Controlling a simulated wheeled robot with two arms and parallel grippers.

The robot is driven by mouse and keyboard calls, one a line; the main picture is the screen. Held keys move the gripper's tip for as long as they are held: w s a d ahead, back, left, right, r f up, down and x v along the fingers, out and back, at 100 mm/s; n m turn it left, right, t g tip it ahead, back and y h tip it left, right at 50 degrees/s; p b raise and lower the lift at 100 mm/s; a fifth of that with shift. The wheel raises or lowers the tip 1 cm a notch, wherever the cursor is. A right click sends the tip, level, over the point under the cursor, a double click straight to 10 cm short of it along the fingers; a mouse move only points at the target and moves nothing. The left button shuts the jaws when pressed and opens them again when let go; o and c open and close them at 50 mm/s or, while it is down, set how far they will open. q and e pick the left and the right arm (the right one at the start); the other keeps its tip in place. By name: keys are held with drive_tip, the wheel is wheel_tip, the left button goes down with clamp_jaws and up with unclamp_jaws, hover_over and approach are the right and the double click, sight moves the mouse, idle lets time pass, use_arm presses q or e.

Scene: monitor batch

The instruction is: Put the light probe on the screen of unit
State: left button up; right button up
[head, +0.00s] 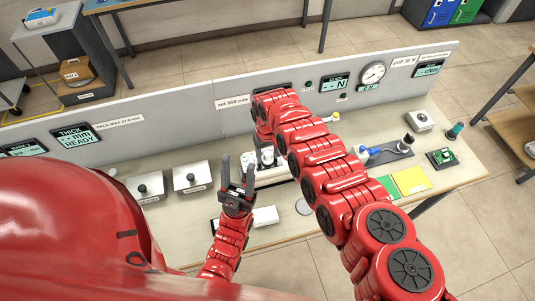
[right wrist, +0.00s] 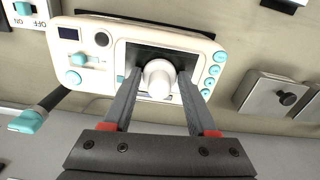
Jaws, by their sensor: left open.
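The unit (right wrist: 100,50) is a white monitor with a dark screen (right wrist: 133,50), teal buttons and a teal knob. It lies below my right gripper (right wrist: 160,75). The light probe (right wrist: 158,80), white and round-ended, is between the right fingers, which appear closed on it. The probe stands in front of the screen; its contact with the screen is hidden. In the head view the unit (head: 272,176) is partly visible, and my right arm hides the right gripper. My left gripper (head: 236,178) is open and empty, left of the unit.
Two grey boxes with black knobs (head: 149,187) (head: 191,177) stand left of the unit. A grey partition (head: 200,100) with displays runs behind. Green and yellow cards (head: 411,180) and a circuit board (head: 441,157) lie to the right. A white card (head: 265,216) lies near the front.

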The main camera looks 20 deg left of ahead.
sight(268, 153)
drive_tip(key=shift+o, duration=1.7)
drive_tip(key=shift+w, duration=0.1)
drive_tip(key=shift+r+p, duration=0.35)
drive_tip(key=shift+r, duration=0.3)
wheel_tip(268, 153, up, 11)
drive_tip(key=b, duration=0.4)
drive_tip(key=shift+r, duration=0.1)
